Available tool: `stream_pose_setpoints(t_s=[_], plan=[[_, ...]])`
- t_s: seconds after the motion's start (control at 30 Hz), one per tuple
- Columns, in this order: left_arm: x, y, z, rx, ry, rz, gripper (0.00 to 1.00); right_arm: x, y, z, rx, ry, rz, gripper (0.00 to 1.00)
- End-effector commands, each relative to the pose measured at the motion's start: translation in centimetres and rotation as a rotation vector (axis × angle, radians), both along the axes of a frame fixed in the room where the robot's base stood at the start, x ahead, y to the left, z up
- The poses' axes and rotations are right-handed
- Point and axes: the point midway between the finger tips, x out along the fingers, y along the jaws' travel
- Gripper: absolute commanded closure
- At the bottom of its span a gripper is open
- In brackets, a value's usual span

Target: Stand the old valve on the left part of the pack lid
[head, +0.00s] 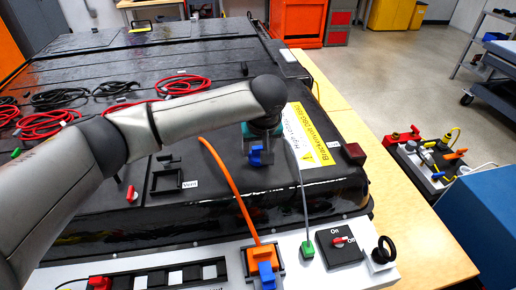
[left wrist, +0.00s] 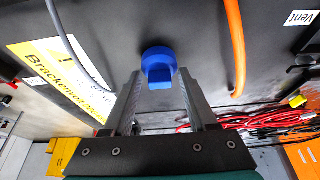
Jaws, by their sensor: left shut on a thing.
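The old valve appears to be the blue piece (head: 256,156) with a round head, which also shows between the fingertips in the left wrist view (left wrist: 158,62). My left gripper (head: 260,163) points down over the right front part of the black pack lid (head: 100,222) and is shut on the blue valve. I cannot tell how far the valve is above the lid. The left part of the lid holds coiled cables and a small red-handled piece (head: 131,194); my arm hides some of it. My right gripper is not in view.
A square black vent frame (head: 152,183) sits on the lid beside a Vent label. An orange cable (head: 230,180) and a grey cable (head: 303,205) rise near the gripper. Red cables (head: 45,124) and black cables lie at the left. A yellow warning label (head: 312,135) is at the right.

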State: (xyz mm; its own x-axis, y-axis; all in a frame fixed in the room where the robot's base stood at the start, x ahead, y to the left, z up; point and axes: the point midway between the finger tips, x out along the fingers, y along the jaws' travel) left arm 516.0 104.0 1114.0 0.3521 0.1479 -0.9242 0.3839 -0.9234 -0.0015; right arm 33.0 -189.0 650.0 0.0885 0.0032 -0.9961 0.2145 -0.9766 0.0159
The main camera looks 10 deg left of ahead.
Motion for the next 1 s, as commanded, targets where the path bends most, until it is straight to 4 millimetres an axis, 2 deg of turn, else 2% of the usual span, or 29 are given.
stream_pose_setpoints(t_s=[0.43, 0.47, 0.7, 1.0], plan=[[0.01, -0.04, -0.72, 0.0, -0.001, 0.0, 0.95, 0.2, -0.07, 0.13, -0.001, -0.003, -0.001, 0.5], [0.03, -0.04, -0.66, 0.0, -0.002, 0.0, 0.39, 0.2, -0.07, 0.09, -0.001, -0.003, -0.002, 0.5], [0.02, -0.02, -0.66, 0.0, -0.001, 0.0, 0.12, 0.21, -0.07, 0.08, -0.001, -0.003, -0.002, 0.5], [0.05, -0.01, -0.45, 0.0, -0.003, 0.0, 0.12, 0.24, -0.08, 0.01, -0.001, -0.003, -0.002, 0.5]])
